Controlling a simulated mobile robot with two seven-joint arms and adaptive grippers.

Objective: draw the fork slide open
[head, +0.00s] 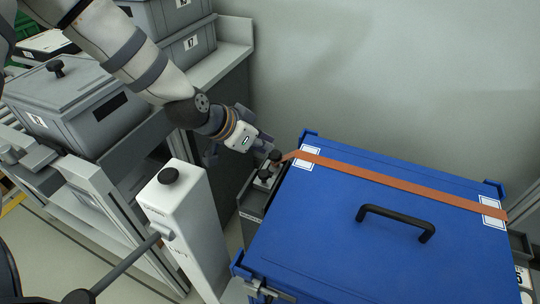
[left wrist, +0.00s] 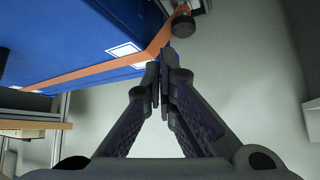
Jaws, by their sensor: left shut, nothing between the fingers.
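My right gripper is not in view.
The blue crate (head: 330,245) has an orange strap (head: 400,184) and a black handle (head: 395,212). A white post (head: 185,225) with a black knob and a lever stands at its left. Grey bins (head: 75,105) sit on the rack at left. The wall side is clear.

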